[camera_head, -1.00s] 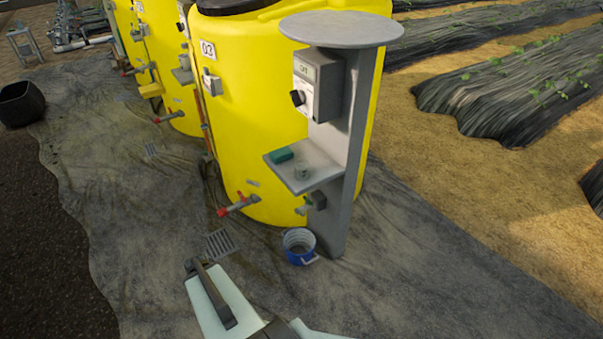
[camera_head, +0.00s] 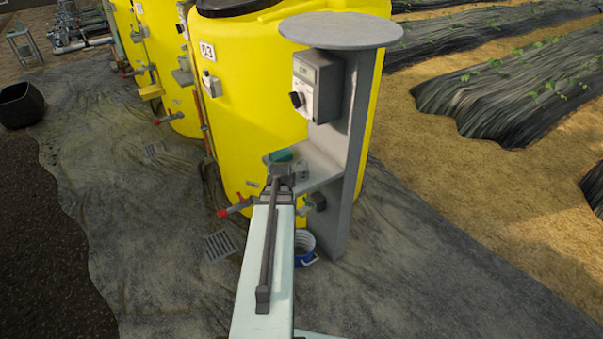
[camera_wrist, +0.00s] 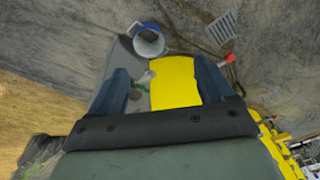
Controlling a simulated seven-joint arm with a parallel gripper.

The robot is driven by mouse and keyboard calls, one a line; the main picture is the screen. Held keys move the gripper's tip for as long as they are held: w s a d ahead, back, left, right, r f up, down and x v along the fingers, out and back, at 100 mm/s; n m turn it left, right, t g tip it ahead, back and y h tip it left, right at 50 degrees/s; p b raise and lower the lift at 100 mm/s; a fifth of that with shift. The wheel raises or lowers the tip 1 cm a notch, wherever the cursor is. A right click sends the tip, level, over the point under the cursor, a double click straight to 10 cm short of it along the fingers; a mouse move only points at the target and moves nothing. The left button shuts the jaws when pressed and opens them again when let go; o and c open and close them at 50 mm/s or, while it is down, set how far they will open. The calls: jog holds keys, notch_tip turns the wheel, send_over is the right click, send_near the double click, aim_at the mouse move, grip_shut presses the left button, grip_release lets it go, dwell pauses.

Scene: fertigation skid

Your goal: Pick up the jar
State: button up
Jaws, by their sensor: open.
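The jar (camera_head: 301,167) is a small, clear, greyish vessel on the grey shelf (camera_head: 322,170) of the stand, beside a teal block (camera_head: 281,155). My gripper (camera_head: 282,172) is in front of the shelf's near edge and partly covers the shelf and the jar in the head view. In the wrist view my gripper (camera_wrist: 162,82) shows two dark blue fingers spread wide apart with nothing clearly held. A small pale shape, possibly the jar (camera_wrist: 146,77), lies between them, too small to make out well.
A yellow tank (camera_head: 245,110) stands behind the shelf. A grey control box (camera_head: 318,85) is above it under a round top (camera_head: 341,29). A red-handled valve (camera_head: 232,209) sticks out at left. A blue bucket (camera_head: 305,246) is on the ground below.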

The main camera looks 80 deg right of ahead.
aim_at(302, 164)
jog(key=s+d+r+n+t+h, duration=0.1)
jog(key=s+d+r+h, duration=0.15)
jog(key=d+r, duration=0.45)
jog(key=s+d+r+n+t+h, duration=0.15)
jog(key=s+d+r, duration=0.35)
jog(key=r, duration=0.5)
jog(key=shift+m+g, duration=0.25)
jog(key=shift+g, duration=0.3)
jog(key=shift+w+d+r+x, duration=0.1)
jog(key=shift+w+x, duration=0.05)
jog(key=shift+x, duration=2.25)
jog(key=shift+w+d+r+x, duration=0.1)
jog(key=shift+w+x, duration=0.1)
jog(key=shift+x, duration=2.2)
jog(key=shift+w+d+r+x, duration=0.1)
jog(key=shift+w+x, duration=0.05)
jog(key=shift+x, duration=2.25)
jog(key=c, duration=1.1)
